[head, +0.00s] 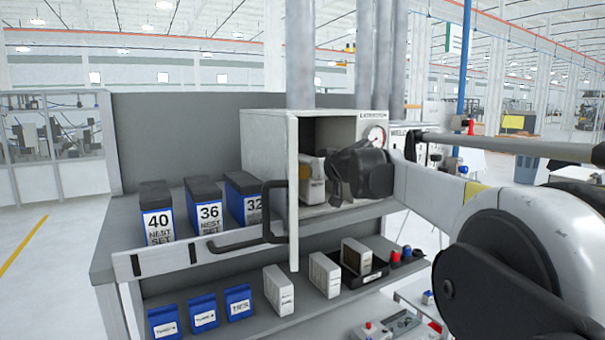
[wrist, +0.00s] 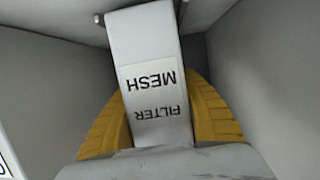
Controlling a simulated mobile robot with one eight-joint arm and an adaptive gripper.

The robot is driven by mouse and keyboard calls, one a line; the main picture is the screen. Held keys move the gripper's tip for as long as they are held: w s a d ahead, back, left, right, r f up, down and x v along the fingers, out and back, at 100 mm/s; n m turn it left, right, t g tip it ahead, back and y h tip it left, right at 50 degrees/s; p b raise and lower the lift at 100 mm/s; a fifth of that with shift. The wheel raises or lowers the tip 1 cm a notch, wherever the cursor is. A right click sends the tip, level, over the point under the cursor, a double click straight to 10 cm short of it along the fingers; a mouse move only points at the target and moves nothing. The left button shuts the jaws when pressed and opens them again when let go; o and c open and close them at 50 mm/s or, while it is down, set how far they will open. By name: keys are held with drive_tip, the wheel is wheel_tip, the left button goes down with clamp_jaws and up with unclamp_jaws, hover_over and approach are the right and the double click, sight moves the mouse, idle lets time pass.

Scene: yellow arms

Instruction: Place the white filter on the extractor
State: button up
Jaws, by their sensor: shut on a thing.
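The white filter (wrist: 150,50) has a label reading "MESH FILTER", upside down in the wrist view. My gripper (wrist: 160,115) has its yellow fingers on both sides of the filter and is shut on it. In the head view the filter (head: 312,183) is upright inside the open-fronted grey box (head: 268,140), which has pipes above it and looks to be the extractor. My gripper (head: 328,156) reaches into this box from the right. Grey walls surround the filter in the wrist view. Whether the filter's base touches the box floor is hidden.
The box's door (head: 293,200) stands open toward me, with a black handle (head: 268,212). Blue-and-black bins (head: 208,205) stand left on the bench. Several pale blocks (head: 279,290) and blue packs (head: 238,302) are on the lower shelf, one block in a black tray (head: 372,277).

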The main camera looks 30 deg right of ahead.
drive_tip(key=shift+w+f, duration=0.15)
drive_tip(key=shift+w, duration=0.05)
drive_tip(key=shift+s, duration=0.15)
drive_tip(key=shift+f, duration=0.2)
drive_tip(key=o, duration=1.2)
drive_tip(key=shift+r, duration=0.1)
drive_tip(key=shift+s+r, duration=0.1)
drive_tip(key=shift+r, duration=0.05)
drive_tip(key=b+v, duration=0.2)
drive_tip(key=v, duration=0.9)
drive_tip(key=shift+s+r, duration=0.1)
drive_tip(key=shift+s, duration=0.25)
